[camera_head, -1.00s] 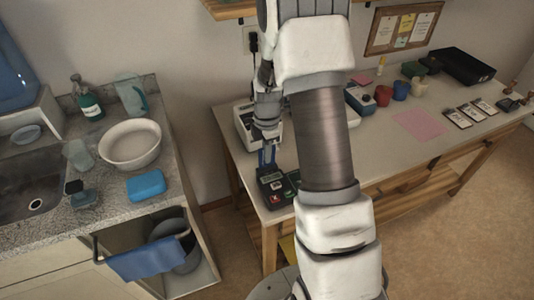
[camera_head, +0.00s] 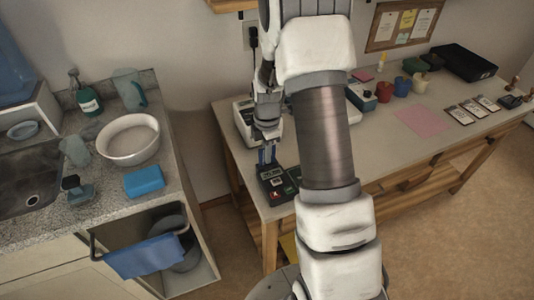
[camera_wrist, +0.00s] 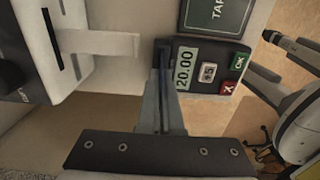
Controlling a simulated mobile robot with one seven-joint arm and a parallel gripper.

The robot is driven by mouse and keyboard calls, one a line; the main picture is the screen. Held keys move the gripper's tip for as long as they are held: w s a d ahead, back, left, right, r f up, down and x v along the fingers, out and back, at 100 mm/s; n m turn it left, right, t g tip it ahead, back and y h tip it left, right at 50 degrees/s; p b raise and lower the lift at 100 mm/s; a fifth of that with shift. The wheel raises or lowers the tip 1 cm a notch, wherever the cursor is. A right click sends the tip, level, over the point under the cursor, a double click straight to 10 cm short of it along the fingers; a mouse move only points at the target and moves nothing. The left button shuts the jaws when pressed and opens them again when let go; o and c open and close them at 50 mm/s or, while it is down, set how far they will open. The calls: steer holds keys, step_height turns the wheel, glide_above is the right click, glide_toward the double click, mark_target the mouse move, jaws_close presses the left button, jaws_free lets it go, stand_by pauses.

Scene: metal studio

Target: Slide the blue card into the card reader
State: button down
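The dark card reader (camera_head: 275,187) stands at the left end of the wooden-legged table. In the wrist view, the card reader (camera_wrist: 207,73) shows a 20.00 display, a red X key and a green OK key. My gripper (camera_head: 266,148) points down just above the reader's back end. It is shut on the blue card (camera_head: 264,156), which shows as a narrow upright blue piece. In the wrist view, my gripper's fingers (camera_wrist: 163,95) reach the reader's end beside the display, with the card (camera_wrist: 164,62) nearly edge-on. I cannot tell how far the card is inside the slot.
A white machine (camera_wrist: 60,45) with a paper strip stands close beside the reader. A dark green TAP pad (camera_wrist: 215,15) lies on its other side. Cups (camera_head: 384,91), a pink sheet (camera_head: 422,120) and several cards (camera_head: 460,114) lie further right. A sink counter (camera_head: 100,190) stands left.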

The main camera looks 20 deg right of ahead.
steer(key=shift+f+b, duration=0.45)
steer(key=shift+f, duration=0.2)
steer(key=c, duration=1)
jaws_free()
step_height(320, 180, up, 18)
steer(key=p, duration=0.2)
steer(key=shift+f, duration=0.2)
